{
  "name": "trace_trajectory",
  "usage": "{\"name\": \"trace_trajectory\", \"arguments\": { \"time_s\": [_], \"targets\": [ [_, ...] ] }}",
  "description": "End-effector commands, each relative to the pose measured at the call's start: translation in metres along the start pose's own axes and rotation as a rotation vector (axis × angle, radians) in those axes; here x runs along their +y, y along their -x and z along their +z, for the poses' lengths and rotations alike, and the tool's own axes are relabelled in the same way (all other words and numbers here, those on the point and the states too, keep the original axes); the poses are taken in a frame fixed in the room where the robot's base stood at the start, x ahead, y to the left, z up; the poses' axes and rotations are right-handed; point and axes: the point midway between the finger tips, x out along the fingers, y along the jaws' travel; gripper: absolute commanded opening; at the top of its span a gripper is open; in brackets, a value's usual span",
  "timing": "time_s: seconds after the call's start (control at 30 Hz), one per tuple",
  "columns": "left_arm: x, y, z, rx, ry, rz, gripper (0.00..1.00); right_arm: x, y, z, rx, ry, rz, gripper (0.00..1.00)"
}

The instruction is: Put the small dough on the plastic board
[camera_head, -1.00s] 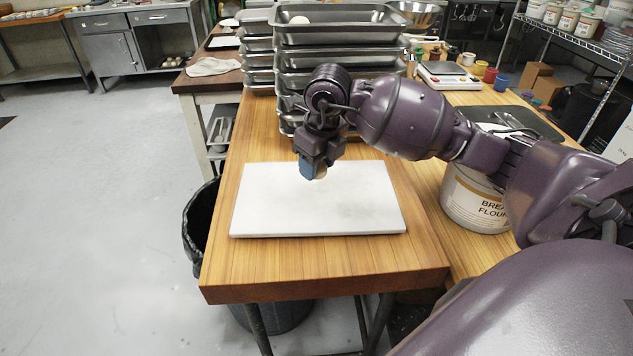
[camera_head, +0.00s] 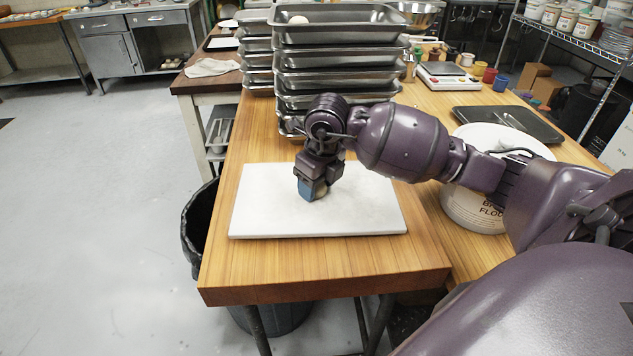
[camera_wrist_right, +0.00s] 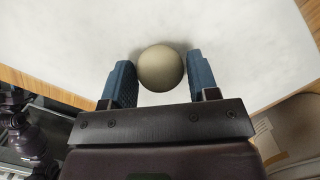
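The small dough (camera_wrist_right: 161,68) is a pale round ball. In the head view my right gripper (camera_head: 313,190) points down, low over the middle of the white plastic board (camera_head: 260,215). The dough (camera_head: 321,192) shows there partly behind a finger. It is at or just above the board; exact contact is hard to tell. My left gripper is not in view.
A tall stack of metal trays (camera_head: 340,58) stands behind the board, with a pale ball (camera_head: 299,20) in its top tray. A bread flour tub (camera_head: 468,208) is to the right, near my right arm. A dark bin (camera_head: 200,215) stands below the table's left edge.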

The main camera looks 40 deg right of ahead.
Motion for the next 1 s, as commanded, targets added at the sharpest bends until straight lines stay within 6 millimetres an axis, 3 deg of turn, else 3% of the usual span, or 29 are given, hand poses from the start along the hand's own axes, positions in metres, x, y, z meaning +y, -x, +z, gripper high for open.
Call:
{"name": "trace_trajectory", "arguments": {
  "time_s": [0.1, 0.47, 0.57, 1.0],
  "targets": [
    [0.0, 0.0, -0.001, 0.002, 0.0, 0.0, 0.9, 0.0, 0.0, 0.0, 0.0, 0.0, 0.0, 0.71],
    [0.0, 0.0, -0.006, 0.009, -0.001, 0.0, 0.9, 0.0, 0.007, 0.001, -0.002, 0.0, 0.0, 0.71],
    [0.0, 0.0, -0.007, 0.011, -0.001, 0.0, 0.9, -0.001, 0.018, 0.001, -0.003, 0.001, -0.001, 0.71],
    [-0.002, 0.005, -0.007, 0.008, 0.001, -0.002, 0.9, 0.0, 0.099, 0.001, -0.004, 0.001, -0.002, 0.71]
  ]
}}
